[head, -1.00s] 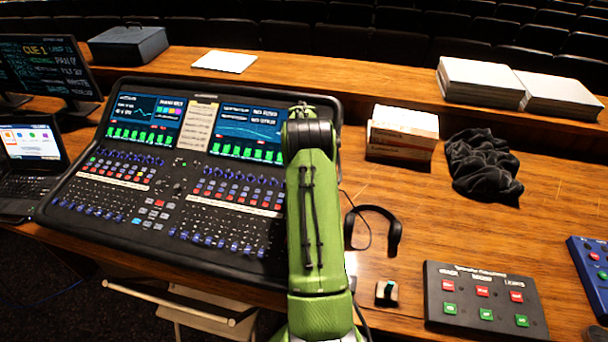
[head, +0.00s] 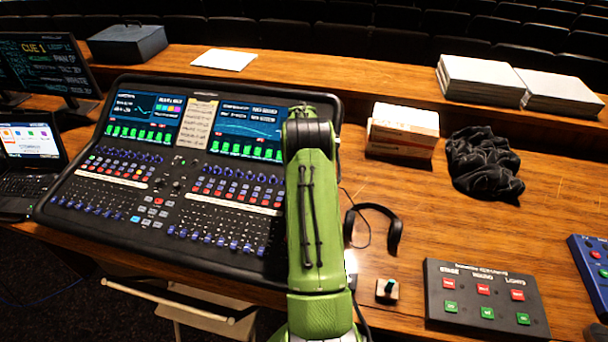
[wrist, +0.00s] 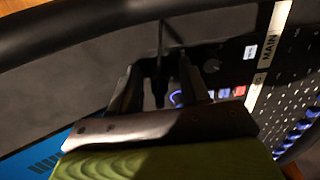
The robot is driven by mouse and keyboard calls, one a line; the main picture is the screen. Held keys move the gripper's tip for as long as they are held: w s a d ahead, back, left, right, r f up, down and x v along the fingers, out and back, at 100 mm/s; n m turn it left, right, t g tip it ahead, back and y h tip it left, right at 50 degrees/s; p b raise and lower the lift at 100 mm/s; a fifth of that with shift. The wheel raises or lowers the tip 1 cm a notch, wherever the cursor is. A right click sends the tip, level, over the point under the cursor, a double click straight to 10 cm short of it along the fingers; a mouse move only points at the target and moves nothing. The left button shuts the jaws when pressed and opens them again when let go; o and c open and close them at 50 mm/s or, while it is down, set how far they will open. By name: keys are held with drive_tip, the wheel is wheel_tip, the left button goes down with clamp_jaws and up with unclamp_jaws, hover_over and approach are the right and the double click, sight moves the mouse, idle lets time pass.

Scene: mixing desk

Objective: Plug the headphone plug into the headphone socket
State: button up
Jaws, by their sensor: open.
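In the wrist view my gripper (wrist: 159,68) is open, with one dark finger on each side of a slim black piece that looks like the headphone plug (wrist: 160,88). A thin dark cable runs from it toward the top of the picture. A blue ring (wrist: 175,98) shows just beside the plug, partly behind a finger; it may mark the headphone socket. I cannot tell whether the plug is seated. The black headphones (head: 395,236) lie on the desk right of my arm. In the head view my arm hides the gripper.
The mixing desk (head: 60,212) fills the left, with a black knob (wrist: 211,65) close to one finger. A small switch block (head: 387,290), a button panel (head: 470,321), a box (head: 403,130) and a black cloth (head: 483,165) lie to the right. Bare wood lies between them.

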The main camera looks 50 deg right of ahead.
wheel_tip(320, 180, up, 16)
drive_tip(key=a, duration=0.1)
drive_tip(key=shift+s+a+f+p, duration=0.2)
drive_tip(key=shift+s+a+p, duration=0.1)
drive_tip(key=shift+p, duration=0.1)
